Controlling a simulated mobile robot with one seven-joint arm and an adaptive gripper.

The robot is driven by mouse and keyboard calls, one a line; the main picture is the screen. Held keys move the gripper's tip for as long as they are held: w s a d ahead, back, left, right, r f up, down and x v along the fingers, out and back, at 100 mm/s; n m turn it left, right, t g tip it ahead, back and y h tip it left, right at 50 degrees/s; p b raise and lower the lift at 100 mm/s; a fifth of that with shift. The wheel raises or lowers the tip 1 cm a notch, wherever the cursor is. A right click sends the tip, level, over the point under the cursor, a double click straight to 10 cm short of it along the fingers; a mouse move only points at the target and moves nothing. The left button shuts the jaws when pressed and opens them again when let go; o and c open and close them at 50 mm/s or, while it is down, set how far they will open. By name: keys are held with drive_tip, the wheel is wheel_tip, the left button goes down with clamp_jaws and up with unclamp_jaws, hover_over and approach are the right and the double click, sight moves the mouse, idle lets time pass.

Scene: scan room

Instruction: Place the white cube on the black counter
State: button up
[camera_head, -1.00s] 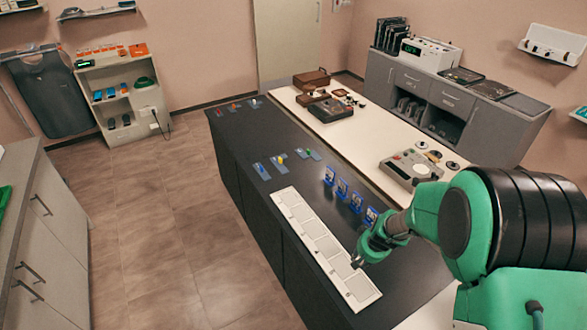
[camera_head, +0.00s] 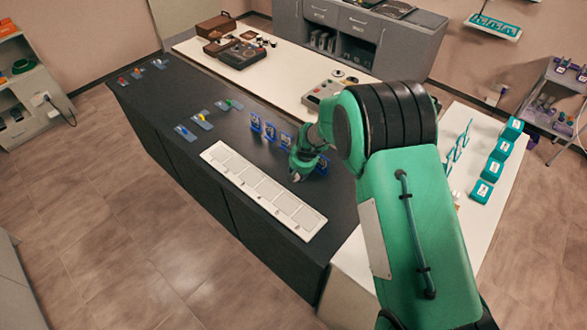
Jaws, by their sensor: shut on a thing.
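My gripper (camera_head: 296,177) points down over the black counter (camera_head: 185,112), between the white compartment tray and the row of blue stands. It is small in view and its fingers look closed. I cannot make out the white cube; what the fingers hold is too small and partly hidden to tell. My green arm reaches in from the right and covers part of the counter's near right side.
The white tray (camera_head: 262,190) lies along the counter's left edge. Several blue stands (camera_head: 270,130) line the right side, close to my gripper. Small coloured items on blue plates (camera_head: 193,127) lie farther off. Teal boxes (camera_head: 492,168) stand on a white table.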

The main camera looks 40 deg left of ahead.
drive_tip(key=shift+w+a+f, duration=0.15)
drive_tip(key=shift+w+a, duration=0.8)
drive_tip(key=shift+a, duration=0.25)
drive_tip(key=shift+w+a+f, duration=0.15)
drive_tip(key=shift+w+a, duration=0.75)
drive_tip(key=shift+a, duration=0.3)
drive_tip(key=shift+w+a, duration=0.25)
drive_tip(key=shift+a, duration=0.05)
drive_tip(key=shift+f, duration=1.75)
drive_tip(key=shift+f, duration=0.1)
drive_tip(key=o, duration=0.9)
drive_tip(key=shift+o, duration=0.2)
drive_tip(key=v, duration=1.2)
